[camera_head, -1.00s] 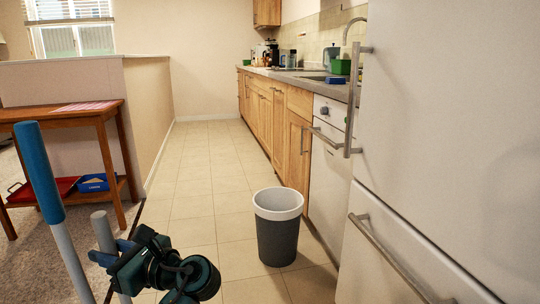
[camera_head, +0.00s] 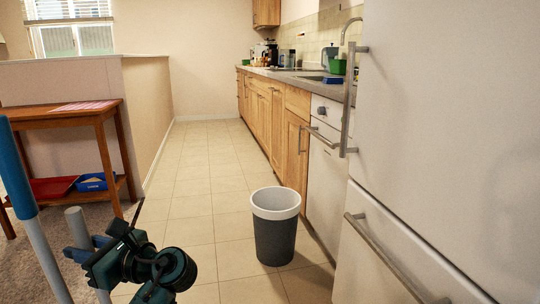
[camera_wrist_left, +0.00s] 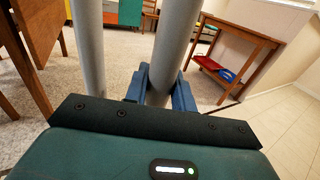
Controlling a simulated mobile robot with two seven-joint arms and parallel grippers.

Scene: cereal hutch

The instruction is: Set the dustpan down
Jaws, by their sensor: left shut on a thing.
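My left gripper (camera_head: 80,240) is at the lower left of the head view. Its blue fingers are shut around a grey pole (camera_head: 75,217), which seems to be the dustpan's handle. The left wrist view shows the gripper (camera_wrist_left: 160,88) and the gripped pole (camera_wrist_left: 176,38) between its fingers. The pan itself is not visible, so I cannot tell whether it touches the floor. A second, taller pole with a blue upper part (camera_head: 17,165) stands beside it, outside the fingers. My right gripper is not in view.
A grey bin with a white rim (camera_head: 275,235) stands on the tiled floor near the white fridge (camera_head: 435,130). The middle tiles are clear.

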